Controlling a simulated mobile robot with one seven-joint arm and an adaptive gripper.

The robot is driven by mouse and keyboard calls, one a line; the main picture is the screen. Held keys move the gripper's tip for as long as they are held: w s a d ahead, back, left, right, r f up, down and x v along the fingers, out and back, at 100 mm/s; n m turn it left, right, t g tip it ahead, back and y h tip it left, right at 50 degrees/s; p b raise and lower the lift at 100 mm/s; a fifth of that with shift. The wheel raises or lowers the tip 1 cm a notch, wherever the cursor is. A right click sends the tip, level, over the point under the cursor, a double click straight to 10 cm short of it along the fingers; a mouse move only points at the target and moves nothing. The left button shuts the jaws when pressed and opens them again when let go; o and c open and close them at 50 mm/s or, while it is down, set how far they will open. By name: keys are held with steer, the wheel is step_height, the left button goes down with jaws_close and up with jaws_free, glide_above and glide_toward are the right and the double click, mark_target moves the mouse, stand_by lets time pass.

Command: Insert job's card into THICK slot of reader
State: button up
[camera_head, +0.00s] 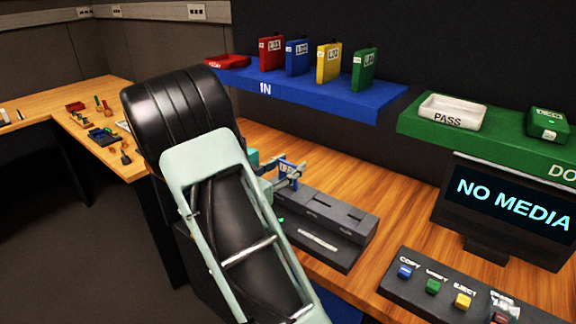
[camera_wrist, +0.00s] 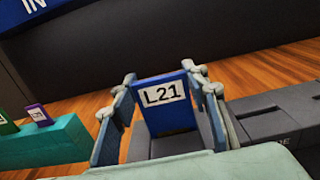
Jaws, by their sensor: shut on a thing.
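A blue card labelled L21 (camera_wrist: 164,96) stands upright between the two fingers of my gripper (camera_wrist: 160,108) in the wrist view. In the head view my gripper (camera_head: 287,173) is shut on this small blue card (camera_head: 286,167) at the left end of the dark grey reader (camera_head: 345,222). The reader's stepped top also shows to the right in the wrist view (camera_wrist: 275,118). The card's lower part merges with grey surfaces, so I cannot tell whether it touches a slot. My arm hides the reader's left part.
A monitor (camera_head: 512,205) reads NO MEDIA, behind a button panel (camera_head: 465,296). A blue IN shelf (camera_head: 330,92) holds several coloured cases. A green shelf (camera_head: 480,146) holds a PASS tray (camera_head: 450,112). A teal holder (camera_wrist: 45,146) with small cards is left of my gripper.

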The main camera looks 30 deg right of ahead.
mark_target(288, 187)
steer(key=shift+f+b, duration=1.45)
steer(key=shift+f, duration=0.6)
steer(key=o, duration=1.3)
steer(key=shift+c, duration=0.2)
steer(key=v, duration=1.2)
steer(key=shift+s, duration=0.1)
